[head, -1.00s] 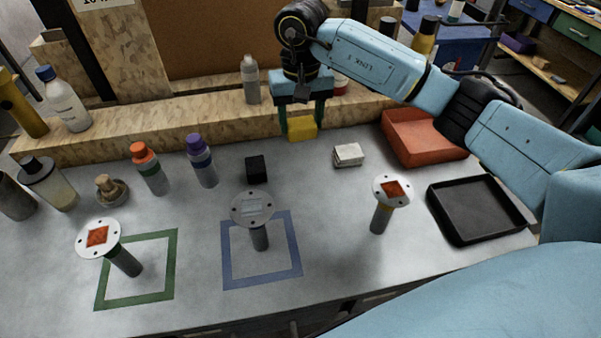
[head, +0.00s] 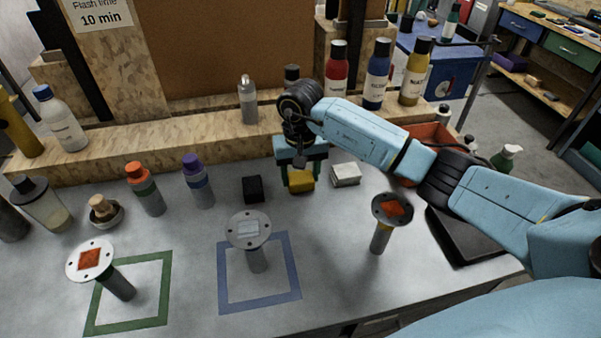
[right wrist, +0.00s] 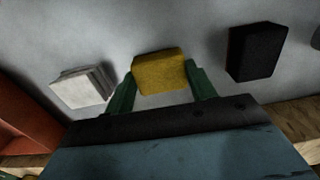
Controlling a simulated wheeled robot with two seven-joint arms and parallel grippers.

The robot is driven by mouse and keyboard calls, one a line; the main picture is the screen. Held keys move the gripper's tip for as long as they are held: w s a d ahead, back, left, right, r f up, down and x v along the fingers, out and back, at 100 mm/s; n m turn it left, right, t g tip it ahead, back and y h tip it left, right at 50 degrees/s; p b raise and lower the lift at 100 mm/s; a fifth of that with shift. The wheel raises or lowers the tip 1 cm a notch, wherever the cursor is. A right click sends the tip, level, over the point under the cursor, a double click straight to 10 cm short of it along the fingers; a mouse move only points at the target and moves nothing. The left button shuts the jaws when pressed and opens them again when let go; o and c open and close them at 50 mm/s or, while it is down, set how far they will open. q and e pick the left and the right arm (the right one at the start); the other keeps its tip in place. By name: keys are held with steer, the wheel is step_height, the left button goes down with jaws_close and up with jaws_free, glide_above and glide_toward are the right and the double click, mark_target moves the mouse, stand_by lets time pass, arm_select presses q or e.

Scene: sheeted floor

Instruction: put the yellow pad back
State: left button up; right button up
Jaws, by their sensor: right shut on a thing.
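The yellow pad (head: 301,182) is a small block at the back of the grey table, between a black block (head: 253,189) and a white block (head: 345,174). My right gripper (head: 302,178) is shut on the yellow pad, low at the table surface. In the right wrist view the yellow pad (right wrist: 159,73) sits between the two green fingers, with the white block (right wrist: 82,88) on its left and the black block (right wrist: 257,51) on its right. I cannot tell whether the pad touches the table. My left gripper is not in view.
Three flanged posts stand in front: one by the green square outline (head: 166,290), one in the blue square outline (head: 224,281), one at right (head: 381,238). A black tray (head: 462,240) and red bin (head: 428,134) lie partly behind my right arm. Bottles line the left and the wooden ledge (head: 190,136).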

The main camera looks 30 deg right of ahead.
mark_target(301, 177)
steer(key=shift+f, duration=0.15)
steer(key=o, duration=0.9)
steer(key=shift+o, duration=0.3)
steer(key=shift+r, duration=0.3)
step_height(301, 177, up, 12)
steer(key=shift+f, duration=0.1)
